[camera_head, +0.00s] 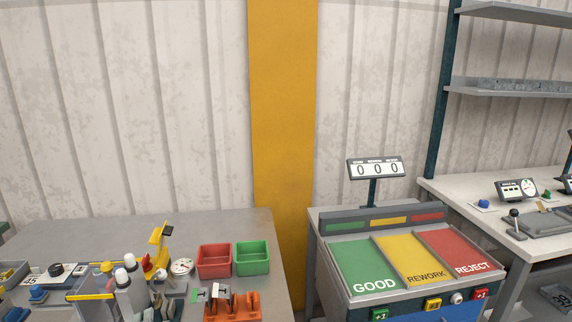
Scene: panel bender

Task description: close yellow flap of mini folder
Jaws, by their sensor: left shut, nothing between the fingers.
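A yellow bar (90,296) lies across a small grey device at the lower left of the bench; it looks like the flap of the mini folder, though I cannot be sure. The frame's lower edge cuts off much of this area. My left gripper (126,268) is at the lower left, just right of the yellow bar. Its pale fingertips are together with nothing between them. I cannot tell whether it touches the bar. My right gripper is not in view.
A yellow upright tool (160,248), a round dial gauge (181,267) and an orange rack (232,306) crowd the bench (215,228). Red (214,261) and green (253,258) bins stand at its right. A sorting stand (340,222) is further right. The bench's back is clear.

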